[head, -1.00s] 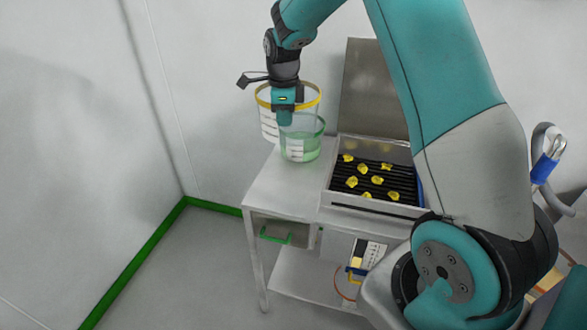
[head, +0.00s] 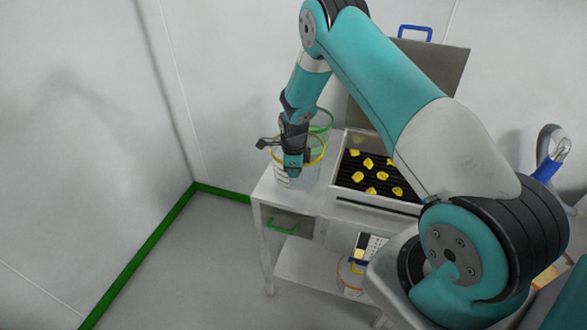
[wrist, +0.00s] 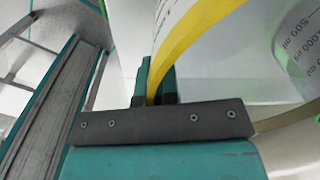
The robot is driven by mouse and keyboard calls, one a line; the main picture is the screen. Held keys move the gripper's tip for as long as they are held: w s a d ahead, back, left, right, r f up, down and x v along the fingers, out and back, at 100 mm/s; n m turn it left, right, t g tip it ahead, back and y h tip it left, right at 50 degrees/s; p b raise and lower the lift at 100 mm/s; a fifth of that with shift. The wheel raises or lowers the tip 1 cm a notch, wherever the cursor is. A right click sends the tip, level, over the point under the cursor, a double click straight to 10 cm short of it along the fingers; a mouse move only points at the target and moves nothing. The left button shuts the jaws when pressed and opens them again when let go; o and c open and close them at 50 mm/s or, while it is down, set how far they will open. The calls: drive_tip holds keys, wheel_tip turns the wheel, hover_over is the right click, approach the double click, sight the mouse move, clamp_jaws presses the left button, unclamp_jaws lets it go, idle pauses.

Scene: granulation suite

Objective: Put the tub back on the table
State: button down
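The clear tub with a yellow rim (head: 309,174) is at the left end of the metal table (head: 266,193). My gripper (head: 293,166) is at the near side of its rim. In the wrist view the yellow rim (wrist: 196,32) runs between the two teal fingers of my gripper (wrist: 156,80), which look closed on it. The tub looks upright and low over the tabletop; I cannot tell whether its base touches. My gripper covers part of its front.
A green-rimmed clear tub (head: 322,121) stands just behind, partly hidden. To the right is an open box (head: 340,192) with yellow lumps on a dark grate and a raised lid (head: 440,65). A green drawer handle (head: 283,228) is below the tabletop.

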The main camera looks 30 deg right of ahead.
drive_tip(key=shift+f, duration=0.3)
drive_tip(key=c, duration=1.8)
unclamp_jaws()
drive_tip(key=shift+f, duration=0.1)
drive_tip(key=o, duration=0.4)
drive_tip(key=shift+o, duration=0.2)
